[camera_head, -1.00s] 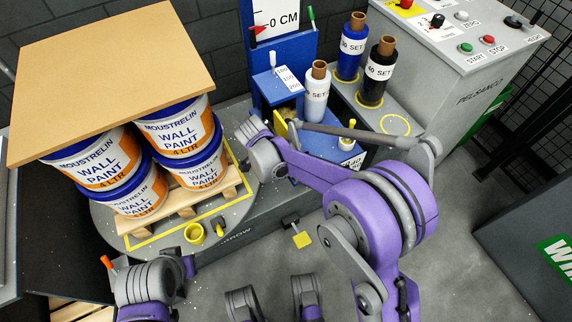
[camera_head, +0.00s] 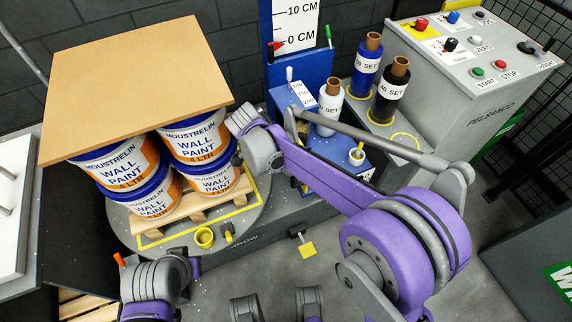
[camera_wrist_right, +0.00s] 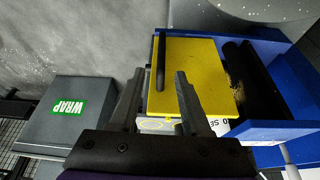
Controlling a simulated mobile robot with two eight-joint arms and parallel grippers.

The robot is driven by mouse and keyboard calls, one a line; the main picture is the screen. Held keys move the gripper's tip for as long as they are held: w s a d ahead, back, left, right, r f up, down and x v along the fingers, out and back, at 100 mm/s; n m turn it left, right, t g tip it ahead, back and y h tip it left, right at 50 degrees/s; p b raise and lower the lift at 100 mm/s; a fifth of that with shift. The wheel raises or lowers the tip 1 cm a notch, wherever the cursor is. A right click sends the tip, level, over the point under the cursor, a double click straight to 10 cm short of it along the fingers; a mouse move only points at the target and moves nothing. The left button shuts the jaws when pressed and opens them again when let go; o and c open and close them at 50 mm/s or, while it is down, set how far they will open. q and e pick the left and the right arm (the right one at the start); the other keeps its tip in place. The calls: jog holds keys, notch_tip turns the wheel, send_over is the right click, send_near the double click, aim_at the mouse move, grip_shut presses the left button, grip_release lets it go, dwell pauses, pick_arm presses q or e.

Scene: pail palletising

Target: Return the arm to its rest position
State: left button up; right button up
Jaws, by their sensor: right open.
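My right arm (camera_head: 345,185) is purple and grey and reaches from the lower right across the head view, over the blue wrapping machine. Its fingers are hidden there. A yellow plate (camera_wrist_right: 205,65) with a black bar lies beyond the fingers; I cannot tell the gap. My left arm (camera_head: 155,282) shows at the lower left; its gripper is not in view.
Stacked paint pails (camera_head: 200,145) under a brown board (camera_head: 135,75) stand on a pallet (camera_head: 190,212) at left. Film rolls (camera_head: 390,90) and a control box (camera_head: 475,85) are at the back right. Grey floor (camera_head: 270,275) is free in front.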

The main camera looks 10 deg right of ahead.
dwell(0.4)
jog(key=s+d+r+n+t+y, duration=0.15)
jog(key=s+d+r+n, duration=0.25)
jog(key=s+d+n, duration=0.55)
jog(key=s+d+f+n+t+y, duration=0.1)
jog(key=s+n, duration=0.2)
jog(key=s, duration=0.4)
jog(key=s+d+f+n+t+y, duration=0.1)
jog(key=s+f+n+y, duration=0.15)
jog(key=s, duration=0.55)
pick_arm(q)
notch_tip(320, 180, up, 18)
jog(key=w+p, duration=0.2)
jog(key=p, duration=1.4)
jog(key=shift+f+t, duration=0.15)
jog(key=shift+t, duration=0.25)
pick_arm(e)
notch_tip(320, 180, up, 19)
jog(key=w, duration=0.2)
jog(key=shift+w+a+t+h, duration=0.15)
jog(key=shift+w+t+h, duration=0.15)
jog(key=shift+t, duration=0.15)
pick_arm(q)
jog(key=shift+s, duration=0.1)
pick_arm(e)
jog(key=shift+s+f, duration=0.1)
jog(key=shift+s, duration=0.05)
